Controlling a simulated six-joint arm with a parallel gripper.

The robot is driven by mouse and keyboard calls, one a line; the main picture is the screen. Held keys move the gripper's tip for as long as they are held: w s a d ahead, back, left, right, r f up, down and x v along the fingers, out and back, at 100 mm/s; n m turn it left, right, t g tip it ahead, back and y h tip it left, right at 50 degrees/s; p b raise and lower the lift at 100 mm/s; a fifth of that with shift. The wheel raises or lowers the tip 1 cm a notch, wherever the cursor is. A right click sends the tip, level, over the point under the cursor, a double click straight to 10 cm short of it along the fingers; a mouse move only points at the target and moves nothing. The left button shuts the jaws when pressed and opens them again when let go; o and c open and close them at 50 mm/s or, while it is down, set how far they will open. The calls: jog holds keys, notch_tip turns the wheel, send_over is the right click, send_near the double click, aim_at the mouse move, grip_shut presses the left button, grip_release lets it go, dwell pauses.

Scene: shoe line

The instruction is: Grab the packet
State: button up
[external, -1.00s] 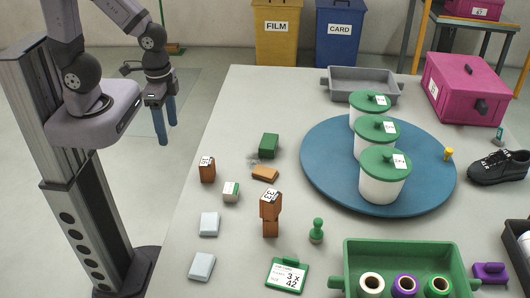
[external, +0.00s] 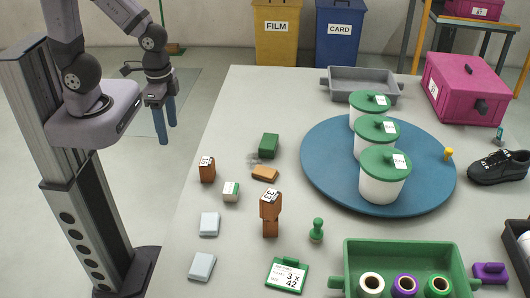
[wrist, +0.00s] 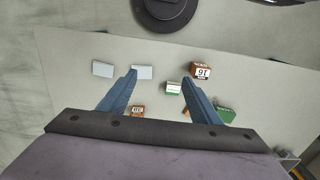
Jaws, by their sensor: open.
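Two flat pale packets lie on the grey table's left side in the external view, a rear one (external: 209,223) and a front one (external: 202,266). The wrist view also shows two pale packets, one at the left (wrist: 103,69) and one (wrist: 144,72) near the left fingertip. I cannot tell which one the task names. My gripper (external: 167,134) hangs beyond the table's left edge in the external view, with its fingers pointing down. The wrist view shows its blue fingers (wrist: 160,77) spread apart with nothing held between them.
Small orange boxes (external: 207,170), a white-and-green box (external: 231,191), a green block (external: 269,145) and a green peg (external: 317,231) stand near the packets. A blue turntable (external: 320,170) carries lidded tubs. A green crate (external: 405,253) holds spools at the front.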

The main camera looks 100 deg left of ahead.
notch_tip(320, 180, down, 8)
jog(key=w+a+m+g+y+b, duration=0.1)
jog(key=w+m+g+y+b, duration=0.15)
jog(key=m+b, duration=0.3)
jog(key=m+t+y+b, duration=0.3)
jog(key=m+y+b, duration=0.8)
jog(key=m, duration=0.2)
send_near(231, 188)
jog(key=x, duration=0.2)
jog(key=shift+w+a+f, duration=0.1)
jog(key=shift+a+f, duration=0.2)
jog(key=shift+f, duration=0.05)
jog(key=shift+p+x, duration=0.35)
jog(key=shift+x, duration=2.6)
jog(key=shift+a+f, duration=0.1)
jog(key=shift+a, duration=0.6)
jog(key=c, duration=1.2)
